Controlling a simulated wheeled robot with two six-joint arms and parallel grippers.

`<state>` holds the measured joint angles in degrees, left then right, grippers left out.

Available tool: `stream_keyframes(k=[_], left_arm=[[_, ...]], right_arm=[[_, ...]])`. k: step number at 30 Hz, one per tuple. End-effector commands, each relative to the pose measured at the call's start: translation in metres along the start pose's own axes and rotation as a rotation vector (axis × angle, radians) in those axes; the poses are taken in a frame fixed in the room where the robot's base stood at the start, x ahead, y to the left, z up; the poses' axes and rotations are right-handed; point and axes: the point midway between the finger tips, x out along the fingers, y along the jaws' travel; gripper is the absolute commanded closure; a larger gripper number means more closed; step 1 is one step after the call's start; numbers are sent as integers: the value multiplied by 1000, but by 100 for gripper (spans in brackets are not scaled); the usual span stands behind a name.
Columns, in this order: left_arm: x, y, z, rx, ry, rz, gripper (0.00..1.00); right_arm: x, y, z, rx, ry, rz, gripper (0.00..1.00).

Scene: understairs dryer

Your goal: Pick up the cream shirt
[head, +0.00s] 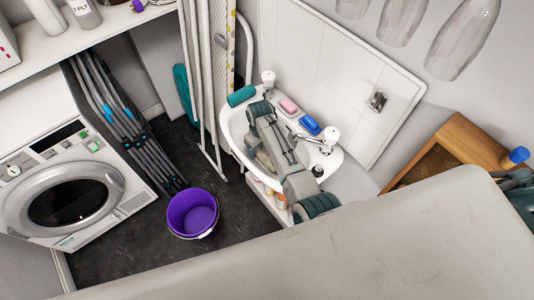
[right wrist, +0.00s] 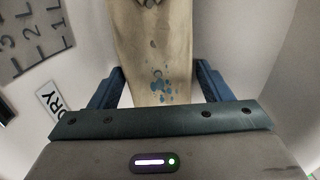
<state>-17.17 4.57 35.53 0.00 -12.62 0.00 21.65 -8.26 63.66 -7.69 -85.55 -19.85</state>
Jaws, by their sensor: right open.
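Nothing that is clearly a cream shirt shows in the head view. Grey and teal arm links of mine cross the sink there, and a teal part shows at the right edge. I make out no left gripper jaws.
A white sink (head: 228,128) holds a pink soap (head: 289,105) and a blue sponge (head: 310,124) on its rim. A purple bucket (head: 193,213) stands on the dark floor near the front-loading dryer (head: 70,195). A folded rack (head: 125,120) leans beside the dryer.

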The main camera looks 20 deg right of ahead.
Motion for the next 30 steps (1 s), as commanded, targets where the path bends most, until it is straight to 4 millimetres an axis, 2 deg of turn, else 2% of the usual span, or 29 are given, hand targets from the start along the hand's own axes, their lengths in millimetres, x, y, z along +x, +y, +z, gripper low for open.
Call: stream_keyframes(k=[8, 12, 13, 23, 30], left_arm=[[0, 0, 0, 0, 0, 0, 64], [0, 0, 0, 0, 0, 0, 64], [0, 0, 0, 0, 0, 0, 64], [0, 0, 0, 0, 0, 0, 64], [2, 0, 0, 0, 0, 0, 64]], right_arm=[[3, 0, 0, 0, 0, 0, 30], [3, 0, 0, 0, 0, 0, 58], [3, 0, 0, 0, 0, 0, 60], [0, 0, -1, 0, 2, 1, 60], [-25, 0, -1, 0, 4, 1, 60]])
